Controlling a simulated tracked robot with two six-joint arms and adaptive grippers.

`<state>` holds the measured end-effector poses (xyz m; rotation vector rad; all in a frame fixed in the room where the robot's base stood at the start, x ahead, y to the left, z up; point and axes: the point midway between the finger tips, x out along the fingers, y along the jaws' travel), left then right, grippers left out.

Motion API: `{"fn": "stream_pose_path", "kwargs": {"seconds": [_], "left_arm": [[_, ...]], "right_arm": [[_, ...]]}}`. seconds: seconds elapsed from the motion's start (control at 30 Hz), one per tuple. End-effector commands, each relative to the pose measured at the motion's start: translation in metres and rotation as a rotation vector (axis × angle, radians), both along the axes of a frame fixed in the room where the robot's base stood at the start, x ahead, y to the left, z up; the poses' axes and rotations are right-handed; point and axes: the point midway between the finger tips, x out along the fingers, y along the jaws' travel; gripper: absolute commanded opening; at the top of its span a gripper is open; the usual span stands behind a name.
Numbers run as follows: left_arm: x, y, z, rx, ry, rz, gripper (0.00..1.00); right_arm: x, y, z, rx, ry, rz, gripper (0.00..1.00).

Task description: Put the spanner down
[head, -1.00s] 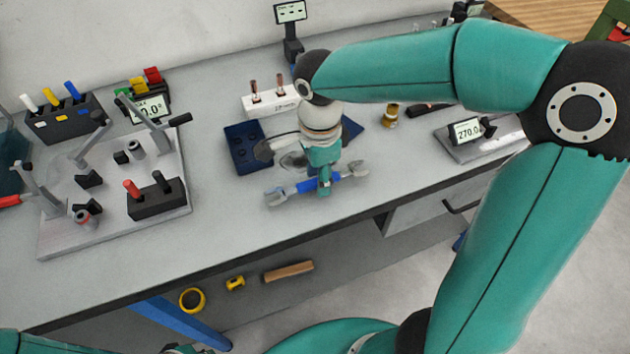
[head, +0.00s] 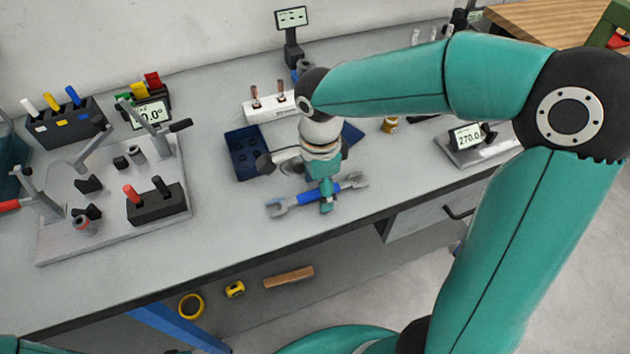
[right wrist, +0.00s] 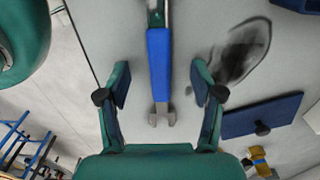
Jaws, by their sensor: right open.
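The spanner (head: 305,197) has a blue handle and grey open jaws at both ends. In the head view it appears to lie flat on the grey bench near the front edge. In the right wrist view its blue handle (right wrist: 160,65) runs between my right gripper's fingers, with a gap on each side. My right gripper (right wrist: 160,85) is open around the handle, and in the head view the gripper (head: 325,192) points down over it. The gripper hides part of the handle. My left gripper is not in view.
A dark blue tray (head: 245,153) stands just behind and left of the spanner. A white block with copper pieces (head: 270,107) is further back. A clamp fixture plate (head: 110,225) is at left. A display device (head: 475,143) stands at right.

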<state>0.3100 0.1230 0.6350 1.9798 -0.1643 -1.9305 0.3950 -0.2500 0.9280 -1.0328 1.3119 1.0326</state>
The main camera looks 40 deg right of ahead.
Motion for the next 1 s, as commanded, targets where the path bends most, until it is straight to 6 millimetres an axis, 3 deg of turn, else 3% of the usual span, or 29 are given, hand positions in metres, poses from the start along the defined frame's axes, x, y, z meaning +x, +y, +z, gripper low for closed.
{"fn": "stream_pose_path", "kwargs": {"seconds": [0.23,0.7,1.0], "left_arm": [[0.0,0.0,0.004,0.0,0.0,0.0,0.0],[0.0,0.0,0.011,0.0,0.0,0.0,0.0],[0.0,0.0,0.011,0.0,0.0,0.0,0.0]], "right_arm": [[0.001,0.0,0.022,-0.001,-0.004,0.0,0.66],[0.001,0.001,0.11,0.001,-0.002,0.002,0.66],[0.0,0.001,0.123,0.0,0.0,0.002,0.66]]}}
